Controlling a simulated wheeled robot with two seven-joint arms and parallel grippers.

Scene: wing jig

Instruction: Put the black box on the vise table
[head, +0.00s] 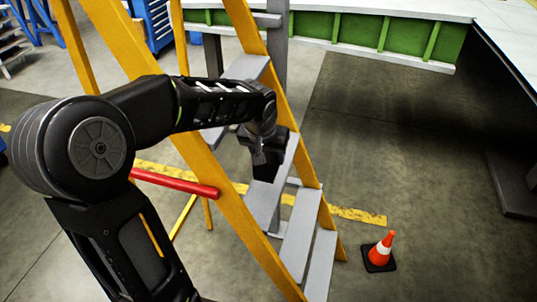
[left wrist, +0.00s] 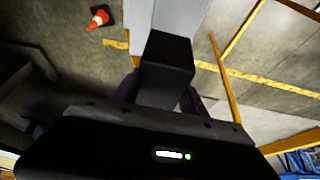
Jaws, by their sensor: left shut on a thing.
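A black box (left wrist: 166,62) shows in the left wrist view, between the fingers of my left gripper (left wrist: 158,95). My left gripper is shut on it. In the head view my left arm reaches in from the left, and the gripper (head: 264,150) hangs over the grey steps of a yellow ladder. The dark box (head: 266,166) is hard to tell from the gripper there. I cannot tell whether the box touches a step. My right gripper is in neither view. I cannot make out a vise table in these views.
The yellow stepladder (head: 225,190) with grey steps (head: 298,235) stands close around my left arm, with a red bar (head: 175,183) beside it. An orange cone (head: 380,252) stands on the floor at right. A green-sided platform (head: 385,38) lies behind. The floor at right is mostly clear.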

